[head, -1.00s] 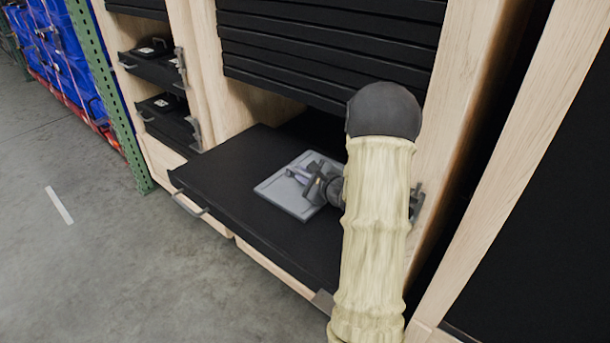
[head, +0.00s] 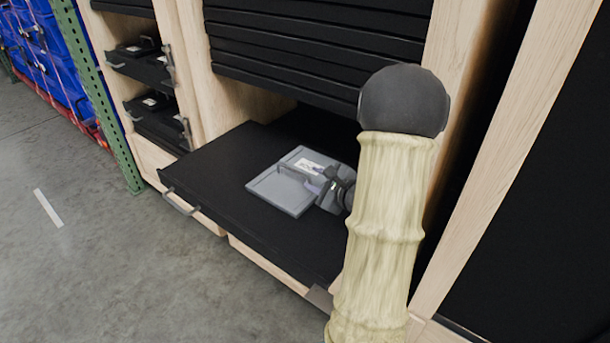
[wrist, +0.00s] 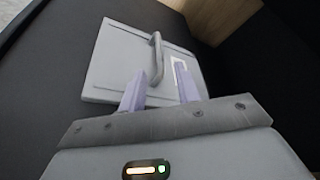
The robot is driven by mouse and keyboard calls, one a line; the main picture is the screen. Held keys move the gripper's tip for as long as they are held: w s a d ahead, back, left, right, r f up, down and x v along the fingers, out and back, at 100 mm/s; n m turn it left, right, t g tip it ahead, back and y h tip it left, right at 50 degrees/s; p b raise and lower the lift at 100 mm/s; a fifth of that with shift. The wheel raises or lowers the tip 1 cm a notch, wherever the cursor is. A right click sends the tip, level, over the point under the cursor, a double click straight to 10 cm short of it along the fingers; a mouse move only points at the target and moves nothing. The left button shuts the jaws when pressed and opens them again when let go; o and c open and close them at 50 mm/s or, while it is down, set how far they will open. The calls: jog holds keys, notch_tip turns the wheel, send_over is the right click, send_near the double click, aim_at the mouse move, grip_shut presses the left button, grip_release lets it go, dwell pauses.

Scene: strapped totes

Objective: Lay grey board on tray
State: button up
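The grey board (head: 277,190) lies flat on the black pulled-out tray (head: 222,170). It has a raised bar handle and a white label. It also shows in the wrist view (wrist: 120,60), with the handle (wrist: 157,58) upright on it. My gripper (head: 322,182) is over the right part of the board. In the wrist view its two pale purple fingers (wrist: 159,86) are spread apart, with the near end of the handle just ahead of the gap. Nothing is held. In the head view my gripper and arm hide the board's right side.
A wooden cabinet frame (head: 200,75) surrounds the tray, with a stack of black drawers (head: 320,45) close above it. Smaller black trays (head: 160,112) with handled items sit at left. Blue totes (head: 45,50) stand behind a green post. Floor in front is clear.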

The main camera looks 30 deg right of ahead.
jog(key=shift+v, duration=1.35)
jog(key=a+n+y, duration=0.1)
jog(key=a, duration=0.1)
jog(key=a+n+g+y, duration=0.1)
jog(key=a, duration=0.2)
jog(key=a+f+n+g+y, duration=0.1)
jog(key=a, duration=0.2)
jog(key=shift+f+y, duration=0.1)
jog(key=shift+y, duration=0.2)
jog(key=a+n+g, duration=0.1)
jog(key=a, duration=0.1)
jog(key=s+a+f+n+g+y, duration=0.1)
jog(key=a+n, duration=0.1)
jog(key=a, duration=0.1)
jog(key=s+a+n+g+y, duration=0.1)
jog(key=a+g, duration=0.1)
jog(key=shift+s+a+f, duration=0.2)
jog(key=shift+a+f, duration=0.05)
jog(key=shift+f, duration=0.05)
jog(key=s+a+f+n+g+h, duration=0.1)
jog(key=s+a+n+g+h, duration=0.5)
jog(key=n, duration=1.3)
jog(key=s+a, duration=0.2)
jog(key=shift+s+f+h, duration=0.3)
jog(key=shift+s+h, duration=0.1)
